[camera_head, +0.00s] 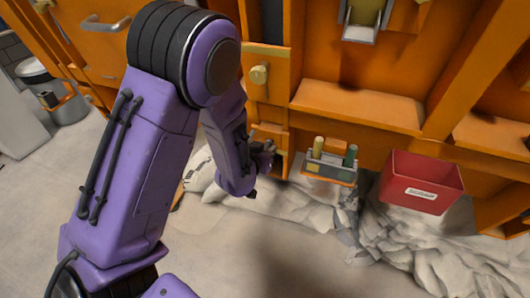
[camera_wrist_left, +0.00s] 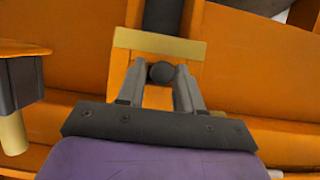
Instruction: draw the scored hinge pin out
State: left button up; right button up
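My left gripper (camera_head: 264,156) is low in front of the orange cabinet in the head view, left of the small tray. In the left wrist view its two grey fingers (camera_wrist_left: 160,78) close in on both sides of a dark round pin end (camera_wrist_left: 160,72). They appear to touch it. A tan plate (camera_wrist_left: 128,40) and a dark vertical bar (camera_wrist_left: 163,15) lie behind it. I cannot make out any scoring, and the rest of the pin is hidden.
A small tray (camera_head: 330,178) holds a yellow and a green cylinder. A red bin (camera_head: 425,188) stands right of it. Pale rubble (camera_head: 400,240) covers the floor there. The lower left floor is clear.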

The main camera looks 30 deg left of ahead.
pick_arm(q)
grip_shut()
jog(key=shift+s+d+f, duration=0.15)
jog(key=shift+s+d, duration=0.05)
jog(key=shift+s, duration=0.5)
jog(key=shift+s+d+f, duration=0.1)
jog(key=shift+s+d, duration=0.05)
jog(key=shift+s, duration=0.5)
jog(key=shift+s, duration=0.1)
jog(key=s, duration=0.2)
jog(key=shift+s+d+f, duration=0.25)
jog(key=shift+s+d, duration=0.1)
